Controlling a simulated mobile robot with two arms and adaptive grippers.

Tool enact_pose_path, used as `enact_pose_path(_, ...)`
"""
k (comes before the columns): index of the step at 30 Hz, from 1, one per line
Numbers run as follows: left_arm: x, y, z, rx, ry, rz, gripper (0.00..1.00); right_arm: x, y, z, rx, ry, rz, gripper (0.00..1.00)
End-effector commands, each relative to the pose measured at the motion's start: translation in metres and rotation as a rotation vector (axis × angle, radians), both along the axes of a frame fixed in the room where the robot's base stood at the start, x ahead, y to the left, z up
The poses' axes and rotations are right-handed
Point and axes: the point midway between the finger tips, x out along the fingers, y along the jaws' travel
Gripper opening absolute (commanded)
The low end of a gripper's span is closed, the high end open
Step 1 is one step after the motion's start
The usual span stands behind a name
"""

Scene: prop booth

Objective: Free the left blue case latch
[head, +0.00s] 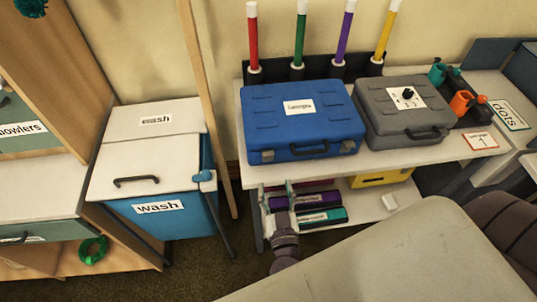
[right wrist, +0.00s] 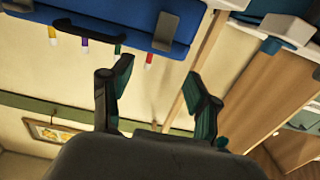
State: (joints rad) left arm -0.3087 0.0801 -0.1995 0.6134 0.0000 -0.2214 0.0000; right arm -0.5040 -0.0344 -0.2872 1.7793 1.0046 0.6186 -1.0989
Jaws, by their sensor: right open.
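The blue case (head: 257,108) lies closed on the white table, its black handle (head: 309,148) facing me. Its left latch (head: 267,156) is a small grey tab on the front edge; the right latch (head: 348,146) is like it. In the right wrist view, which is turned over, the blue case (right wrist: 95,10) crosses the top and a grey latch (right wrist: 178,27) shows on it. My right gripper (head: 276,186) is open and empty, pointing up just below and in front of the left latch, apart from it. Its two fingers (right wrist: 160,70) are spread below the latch. My left gripper is not in view.
A grey case (head: 380,98) stands right of the blue one. Coloured batons stand in a black rack (head: 329,68) behind. A wash bin (head: 172,212) stands left.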

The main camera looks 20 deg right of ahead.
Motion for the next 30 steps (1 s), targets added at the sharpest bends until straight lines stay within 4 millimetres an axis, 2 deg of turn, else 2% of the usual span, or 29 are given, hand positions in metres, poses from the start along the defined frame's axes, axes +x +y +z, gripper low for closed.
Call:
enact_pose_path(1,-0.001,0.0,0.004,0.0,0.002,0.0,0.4,0.013,-0.004,0.004,-0.002,-0.005,0.0,0.6)
enact_pose_path(6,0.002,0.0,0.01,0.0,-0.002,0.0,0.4,0.049,-0.014,0.003,-0.001,-0.004,0.001,0.6)
enact_pose_path(13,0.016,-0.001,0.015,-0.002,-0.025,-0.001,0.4,0.083,-0.023,0.001,-0.002,-0.002,0.002,0.6)
enact_pose_path(18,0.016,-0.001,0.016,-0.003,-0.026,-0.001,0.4,0.094,-0.026,0.0,-0.001,0.0,0.002,0.6)
enact_pose_path(27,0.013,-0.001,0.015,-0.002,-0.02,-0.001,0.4,0.095,-0.027,0.0,-0.001,0.0,0.002,0.6)
enact_pose_path(30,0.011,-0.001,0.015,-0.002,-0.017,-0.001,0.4,0.095,-0.027,0.0,-0.001,0.0,0.002,0.44)
